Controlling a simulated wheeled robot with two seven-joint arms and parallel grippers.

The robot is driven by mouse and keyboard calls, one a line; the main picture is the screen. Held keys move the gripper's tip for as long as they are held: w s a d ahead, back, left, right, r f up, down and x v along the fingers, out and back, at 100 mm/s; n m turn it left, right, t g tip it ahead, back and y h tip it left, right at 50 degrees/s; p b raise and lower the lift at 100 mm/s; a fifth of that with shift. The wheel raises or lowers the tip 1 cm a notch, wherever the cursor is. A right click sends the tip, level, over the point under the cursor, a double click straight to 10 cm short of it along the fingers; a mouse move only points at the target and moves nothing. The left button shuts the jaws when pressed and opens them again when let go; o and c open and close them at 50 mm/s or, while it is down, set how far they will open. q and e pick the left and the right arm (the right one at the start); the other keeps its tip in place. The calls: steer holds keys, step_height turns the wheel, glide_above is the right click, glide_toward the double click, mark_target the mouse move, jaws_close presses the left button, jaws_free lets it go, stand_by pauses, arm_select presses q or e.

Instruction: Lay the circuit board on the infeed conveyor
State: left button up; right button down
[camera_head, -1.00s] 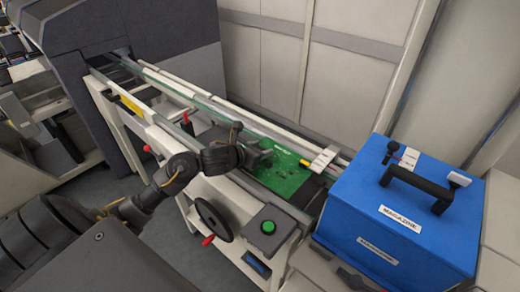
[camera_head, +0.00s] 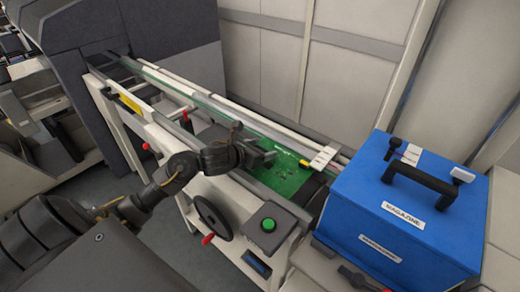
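The green circuit board (camera_head: 287,183) lies at the near right end of the infeed conveyor (camera_head: 160,117), between its two rails and roughly level with them. Whether it rests fully on the belts cannot be made out. My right gripper is out of view.
A blue magazine box (camera_head: 345,210) with a black handle stands right of the conveyor's end. A green button (camera_head: 268,225) and a black handwheel (camera_head: 213,217) sit on the conveyor's near side. A dark machine (camera_head: 170,45) stands at the far end. A wall runs behind.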

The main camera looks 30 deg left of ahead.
arm_select(q)
steer(key=v, duration=1)
steer(key=shift+s+r, duration=0.15)
steer(key=shift+s, duration=0.25)
